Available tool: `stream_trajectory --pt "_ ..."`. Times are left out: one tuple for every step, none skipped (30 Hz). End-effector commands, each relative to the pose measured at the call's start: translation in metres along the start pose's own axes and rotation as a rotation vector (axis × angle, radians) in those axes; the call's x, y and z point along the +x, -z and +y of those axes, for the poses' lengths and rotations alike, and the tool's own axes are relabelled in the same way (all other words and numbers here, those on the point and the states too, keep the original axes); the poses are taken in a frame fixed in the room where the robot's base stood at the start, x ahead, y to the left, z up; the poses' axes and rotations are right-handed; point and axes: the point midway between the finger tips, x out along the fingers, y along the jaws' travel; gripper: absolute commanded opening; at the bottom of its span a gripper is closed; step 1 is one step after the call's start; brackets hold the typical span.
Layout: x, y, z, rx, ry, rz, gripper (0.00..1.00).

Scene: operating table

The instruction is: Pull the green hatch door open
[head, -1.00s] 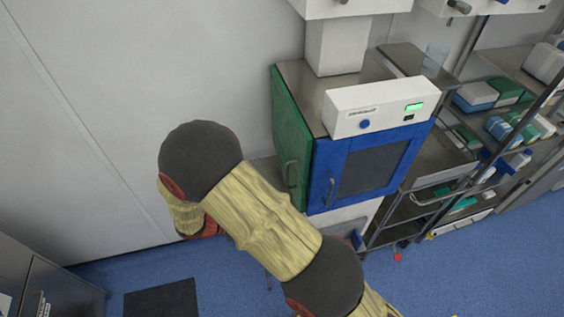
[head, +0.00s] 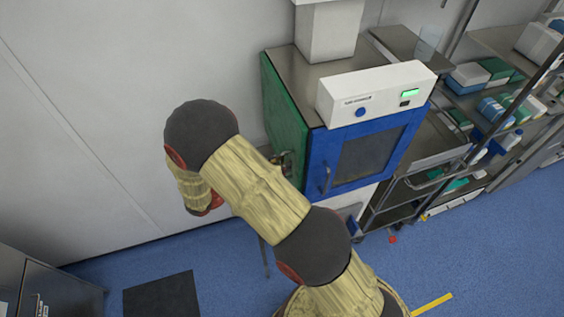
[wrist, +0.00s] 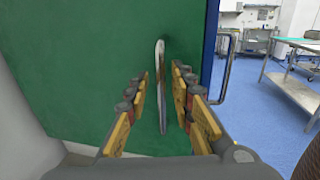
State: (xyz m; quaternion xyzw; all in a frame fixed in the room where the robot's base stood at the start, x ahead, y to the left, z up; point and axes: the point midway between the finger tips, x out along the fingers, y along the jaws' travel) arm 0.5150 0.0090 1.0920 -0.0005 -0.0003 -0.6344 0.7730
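The green hatch door (head: 284,112) is on the left side of a blue-fronted cabinet and looks shut. It fills much of the wrist view (wrist: 85,60). Its upright metal handle (wrist: 161,90) stands between the two yellow and grey fingers of my gripper (wrist: 159,88). The fingers are apart, one on each side of the handle, with gaps visible, so it is not gripped. In the head view, my arm hides most of the gripper, and only a small part shows beside the door.
The blue door (head: 352,155) with its own handle (head: 326,178) adjoins the green one. A white control box (head: 376,93) sits on top. Metal shelving (head: 425,185) stands to the right.

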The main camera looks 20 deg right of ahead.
Motion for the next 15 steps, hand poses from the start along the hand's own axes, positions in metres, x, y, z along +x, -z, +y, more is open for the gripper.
stream_trajectory --pt "0.0045 -0.0001 -0.0003 0.0 0.001 0.0 0.24" --pt "0.0061 0.0 -0.0003 0.0 0.0 0.0 0.24" --pt "0.0076 0.0001 -0.0003 0.0 0.0 0.001 0.24" --pt "0.0084 0.0001 -0.0003 0.0 0.0 0.001 0.24" --pt "0.0089 0.0001 -0.0002 0.0 0.0 0.001 0.24" --pt "0.0093 0.0002 -0.0002 0.0 -0.001 0.001 0.24" --pt "0.0094 0.0002 -0.0002 0.0 -0.001 0.001 0.24" --pt "0.0094 0.0002 -0.0002 0.001 -0.001 0.001 0.24" --pt "0.0094 0.0002 -0.0002 0.001 -0.001 0.001 0.24" --pt "0.0093 0.0002 -0.0002 0.001 -0.001 0.001 0.24" --pt "0.0093 0.0002 -0.0002 0.001 -0.001 0.001 0.24" --pt "0.0093 0.0002 -0.0002 0.001 0.0 0.001 0.23" --pt "0.0093 0.0002 -0.0002 0.001 0.0 0.001 0.22" --pt "0.0093 0.0002 -0.0002 0.001 0.0 0.001 0.2" --pt "0.0093 0.0002 -0.0003 0.001 0.0 0.001 0.18"
